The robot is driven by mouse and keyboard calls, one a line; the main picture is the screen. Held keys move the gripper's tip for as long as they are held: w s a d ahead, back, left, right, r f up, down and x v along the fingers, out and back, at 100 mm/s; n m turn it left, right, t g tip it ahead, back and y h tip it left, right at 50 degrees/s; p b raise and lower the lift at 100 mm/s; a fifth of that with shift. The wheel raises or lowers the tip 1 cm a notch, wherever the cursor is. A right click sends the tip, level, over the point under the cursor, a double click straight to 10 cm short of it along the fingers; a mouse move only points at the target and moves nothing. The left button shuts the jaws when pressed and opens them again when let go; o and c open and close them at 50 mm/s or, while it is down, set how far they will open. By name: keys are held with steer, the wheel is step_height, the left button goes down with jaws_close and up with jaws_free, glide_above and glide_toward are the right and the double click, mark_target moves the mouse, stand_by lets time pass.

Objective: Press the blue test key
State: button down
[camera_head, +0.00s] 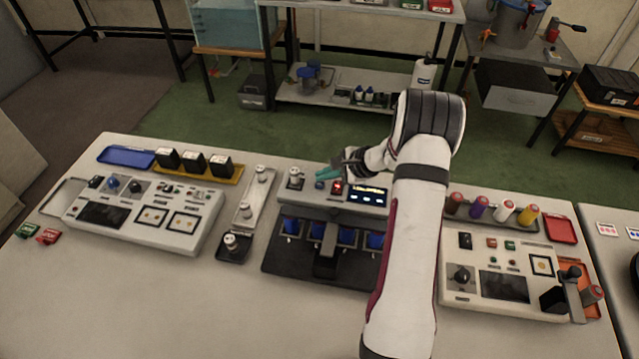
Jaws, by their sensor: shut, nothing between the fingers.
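A small blue key (320,185) is on the top panel of the middle device (310,205), left of a red-lit indicator and a lit display. A larger blue button (112,183) is on the left console (150,212); the labels are too small to read. My gripper (326,173) has teal fingertips and is shut and empty. In this view it appears just behind and above the small blue key. I cannot tell whether it touches the panel.
A black rack with several blue-capped pieces (290,227) is at the front of the middle device. A metal strip with knobs (250,197) stands to its left. The right console (500,272) is beyond my arm. The front of the table (200,310) is clear.

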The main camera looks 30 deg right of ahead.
mark_target(324, 187)
steer(key=shift+f, duration=0.4)
steer(key=shift+f, duration=0.35)
stand_by(0.4)
steer(key=shift+r, duration=0.8)
step_height(324, 187, up, 5)
stand_by(0.5)
stand_by(0.6)
